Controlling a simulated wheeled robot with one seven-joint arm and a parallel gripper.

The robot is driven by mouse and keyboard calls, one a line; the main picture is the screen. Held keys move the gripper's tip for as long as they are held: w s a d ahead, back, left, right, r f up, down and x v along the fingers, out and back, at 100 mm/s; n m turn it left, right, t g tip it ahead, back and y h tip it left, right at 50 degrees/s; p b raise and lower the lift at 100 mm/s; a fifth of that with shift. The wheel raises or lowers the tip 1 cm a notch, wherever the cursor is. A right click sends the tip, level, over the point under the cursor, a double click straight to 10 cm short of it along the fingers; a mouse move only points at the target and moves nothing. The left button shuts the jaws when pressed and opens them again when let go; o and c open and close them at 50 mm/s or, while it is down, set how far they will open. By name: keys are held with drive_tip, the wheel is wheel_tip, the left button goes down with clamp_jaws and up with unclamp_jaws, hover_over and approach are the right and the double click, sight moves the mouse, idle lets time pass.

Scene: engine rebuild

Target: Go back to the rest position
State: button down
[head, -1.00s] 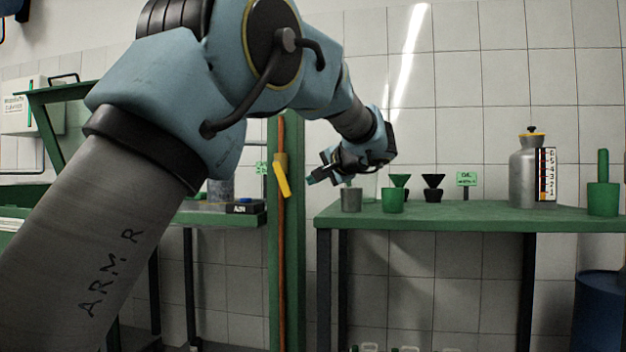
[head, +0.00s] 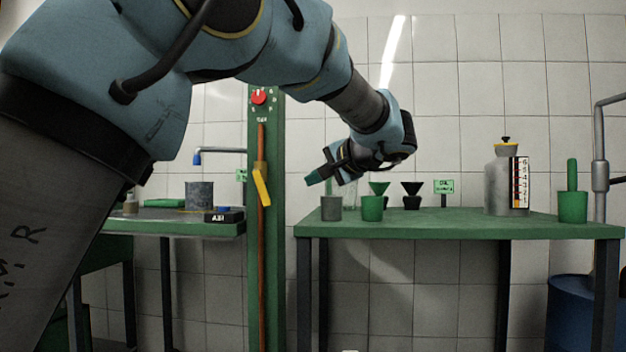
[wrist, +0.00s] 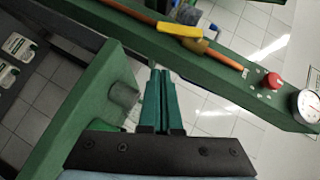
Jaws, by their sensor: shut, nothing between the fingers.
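My gripper (head: 314,179) hangs in the air in the head view, above the left end of the right-hand green table (head: 460,222). It points left and a little down. In the wrist view its two green fingers (wrist: 163,100) lie side by side, shut with nothing between them. My arm reaches across the upper left of the head view, bent at the elbow.
A green post (head: 281,300) with a red knob (head: 259,97) and yellow lever (head: 262,186) stands left of my gripper. A grey cup (head: 331,208), green cup (head: 372,208), funnels (head: 412,190) and metal canister (head: 503,185) stand on the table. A second bench (head: 160,228) is at left.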

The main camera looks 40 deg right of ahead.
drive_tip(key=w+a+f+n+g+y, duration=0.15)
drive_tip(key=w+a+f+g, duration=0.3)
drive_tip(key=a+f, duration=0.6)
drive_tip(key=w+a+f+n+g+y, duration=0.1)
drive_tip(key=w+a+f+n+g, duration=0.3)
drive_tip(key=a+f, duration=0.65)
drive_tip(key=s+a+f+n+g+h, duration=0.1)
drive_tip(key=s+a+f+n+g, duration=0.25)
drive_tip(key=a, duration=0.55)
drive_tip(key=s+a+f+n+t+h, duration=0.1)
drive_tip(key=s+a+f+n, duration=0.1)
drive_tip(key=s+a+f, duration=0.45)
drive_tip(key=s+a+f+n+g+h, duration=0.1)
drive_tip(key=s+a+f+n+g, duration=0.3)
drive_tip(key=a, duration=0.7)
wheel_tip(320, 180, up, 30)
drive_tip(key=m+t+p, duration=0.1)
drive_tip(key=t+p, duration=0.1)
drive_tip(key=p, duration=2.9)
drive_tip(key=shift+w+a+r+m+p, duration=0.2)
drive_tip(key=shift+w+a+m+p, duration=0.05)
drive_tip(key=shift+w+m+p, duration=0.15)
